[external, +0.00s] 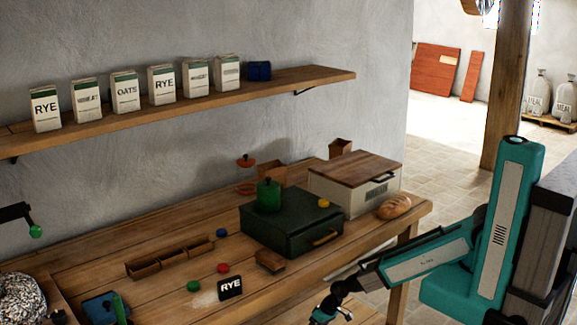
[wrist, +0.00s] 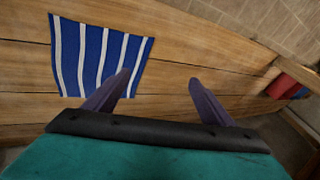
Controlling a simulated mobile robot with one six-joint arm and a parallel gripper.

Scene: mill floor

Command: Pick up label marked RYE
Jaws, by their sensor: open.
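A small black label marked RYE (external: 230,287) stands near the front of the wooden workbench in the external view, beside a pale powdery patch. It does not show in the wrist view. RYE is also printed on two paper bags on the shelf, one at the left end (external: 45,110) and one in the middle (external: 162,85). My gripper (external: 328,313) is low at the bottom of the external view, right of the label and apart from it. In the wrist view my gripper (wrist: 159,83) has its two purple fingers apart with nothing between them.
A blue and white striped cloth (wrist: 98,55) lies on planks by the left finger. On the bench are a dark green box (external: 285,243), a wooden block (external: 270,261), red knob (external: 223,268), green knob (external: 193,286) and a bread loaf (external: 394,207).

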